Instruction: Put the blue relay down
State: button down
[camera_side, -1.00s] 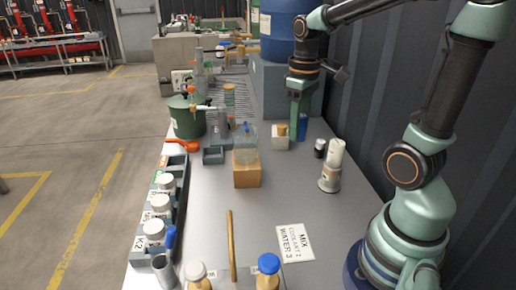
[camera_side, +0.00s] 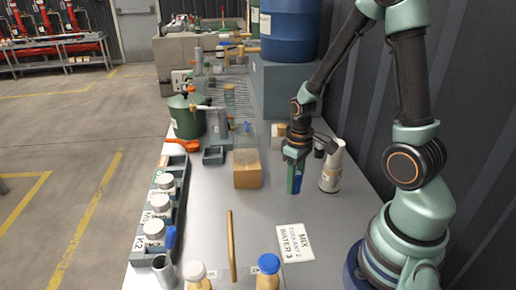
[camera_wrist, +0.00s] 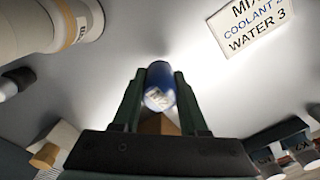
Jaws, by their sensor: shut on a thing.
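The blue relay (camera_side: 299,179) is upright in my gripper (camera_side: 294,180), low over the grey bench in the side view. I cannot tell whether its bottom touches the bench. In the wrist view the blue relay (camera_wrist: 158,78), with a white label on its end, sits between the two green fingers of my gripper (camera_wrist: 159,84), which are shut on it. The fingers hide part of it in the side view.
A white bottle (camera_side: 333,168) stands close at the right. A wooden block (camera_side: 247,176) is at the left. A lettered white card (camera_side: 295,243) lies in front, and a rack (camera_side: 177,210) holds several white-capped jars. Bare bench lies between block and card.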

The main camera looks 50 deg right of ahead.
jog(key=shift+f, duration=1.6)
jog(key=shift+c, duration=2.2)
grip_release()
jog(key=shift+f, duration=0.15)
notch_tip(320, 180, up, 12)
jog(key=shift+r, duration=0.15)
jog(key=a+r+t, duration=0.5)
jog(key=a+r, duration=0.4)
jog(key=r, duration=0.3)
jog(key=shift+a+t, duration=0.25)
jog(key=shift+t, duration=0.05)
